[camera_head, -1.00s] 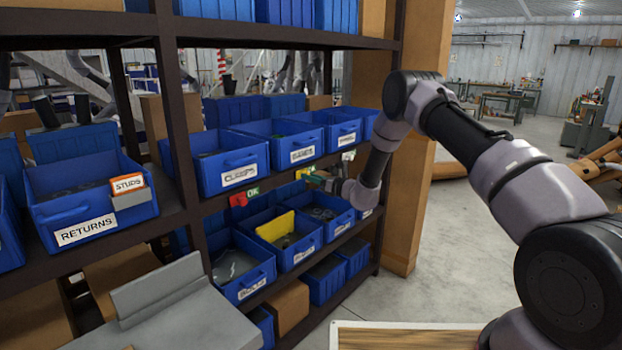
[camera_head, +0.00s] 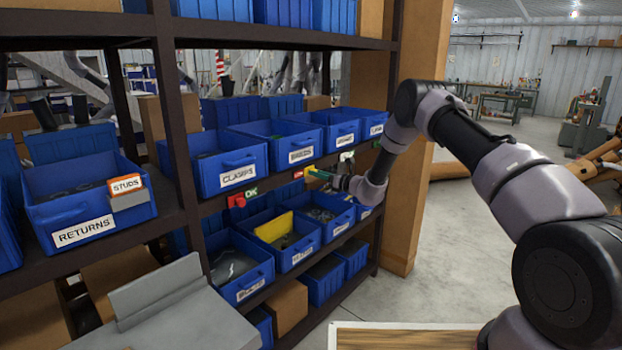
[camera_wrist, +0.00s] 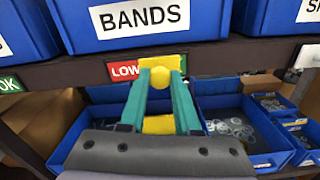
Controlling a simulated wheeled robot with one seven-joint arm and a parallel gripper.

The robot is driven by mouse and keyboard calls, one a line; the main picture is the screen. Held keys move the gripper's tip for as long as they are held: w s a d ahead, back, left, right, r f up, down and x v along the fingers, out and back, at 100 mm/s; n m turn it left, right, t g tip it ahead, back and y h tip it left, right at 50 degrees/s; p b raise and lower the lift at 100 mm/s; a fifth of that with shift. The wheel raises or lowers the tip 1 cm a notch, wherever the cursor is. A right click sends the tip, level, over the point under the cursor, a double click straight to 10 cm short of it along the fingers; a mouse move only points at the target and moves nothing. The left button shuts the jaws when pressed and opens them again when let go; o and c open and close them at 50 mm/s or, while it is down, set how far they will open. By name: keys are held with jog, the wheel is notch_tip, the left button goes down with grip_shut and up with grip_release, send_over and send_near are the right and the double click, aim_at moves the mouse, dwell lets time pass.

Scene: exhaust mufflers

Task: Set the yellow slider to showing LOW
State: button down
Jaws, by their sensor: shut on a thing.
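The yellow slider (camera_wrist: 176,62) is on the dark shelf edge below the BANDS bin. Its round yellow knob (camera_wrist: 160,78) sits between the teal fingertips of my gripper (camera_wrist: 160,74), which is shut on it. A red label with LOW (camera_wrist: 124,70) shows just left of the slider, its right end close to the left finger. In the head view the yellow slider (camera_head: 311,171) is small, with my gripper (camera_head: 316,174) at it from the right. What lies behind the slider is hidden.
A red slider (camera_head: 236,201) with a green OK label (camera_head: 251,191) is farther left on the same edge. The BANDS bin (camera_wrist: 150,38) is just above. A lower blue bin (camera_wrist: 228,98) and a yellow card (camera_wrist: 158,124) are below.

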jog(key=shift+w+d, duration=0.55)
jog(key=shift+w, duration=0.05)
jog(key=shift+r, duration=0.1)
jog(key=c, duration=0.6)
grip_release()
jog(key=shift+w, duration=0.1)
jog(key=v, duration=1.1)
jog(key=shift+a, duration=0.1)
